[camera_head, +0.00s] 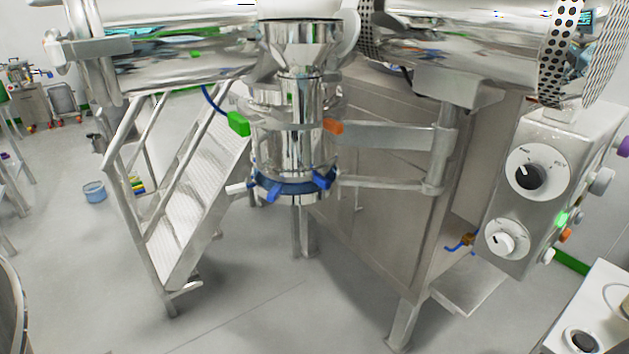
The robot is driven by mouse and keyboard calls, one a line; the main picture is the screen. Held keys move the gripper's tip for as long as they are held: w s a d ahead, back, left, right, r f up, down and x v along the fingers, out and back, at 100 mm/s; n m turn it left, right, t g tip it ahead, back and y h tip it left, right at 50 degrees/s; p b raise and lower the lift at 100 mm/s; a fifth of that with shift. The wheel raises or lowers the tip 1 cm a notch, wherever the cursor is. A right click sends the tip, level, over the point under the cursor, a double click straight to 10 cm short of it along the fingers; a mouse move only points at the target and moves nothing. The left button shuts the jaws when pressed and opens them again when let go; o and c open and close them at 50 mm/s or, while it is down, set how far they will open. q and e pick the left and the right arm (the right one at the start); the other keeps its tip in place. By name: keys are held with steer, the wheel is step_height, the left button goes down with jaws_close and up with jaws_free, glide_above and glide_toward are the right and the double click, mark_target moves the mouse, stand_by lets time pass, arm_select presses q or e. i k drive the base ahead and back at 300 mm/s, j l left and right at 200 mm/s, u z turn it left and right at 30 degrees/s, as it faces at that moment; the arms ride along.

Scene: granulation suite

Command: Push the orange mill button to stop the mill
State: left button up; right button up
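The steel mill (304,130) stands upright in the middle of the view, under a funnel-shaped steel section (300,45). An orange block-shaped button (333,126) sits on the right side of its body. A green block-shaped button (238,123) sits on the left side at about the same height. A blue clamp ring (292,186) goes around the mill's lower end. Neither of my grippers shows in the head view, and nothing touches the orange button.
Steel steps with rails (195,195) stand left of the mill. A steel cabinet (375,180) stands behind it to the right. A control box (535,170) with dials and small side buttons, one orange (565,235), is at right. The floor (260,300) in front is clear.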

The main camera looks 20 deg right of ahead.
mark_target(565, 235)
steer(key=z, duration=1.8)
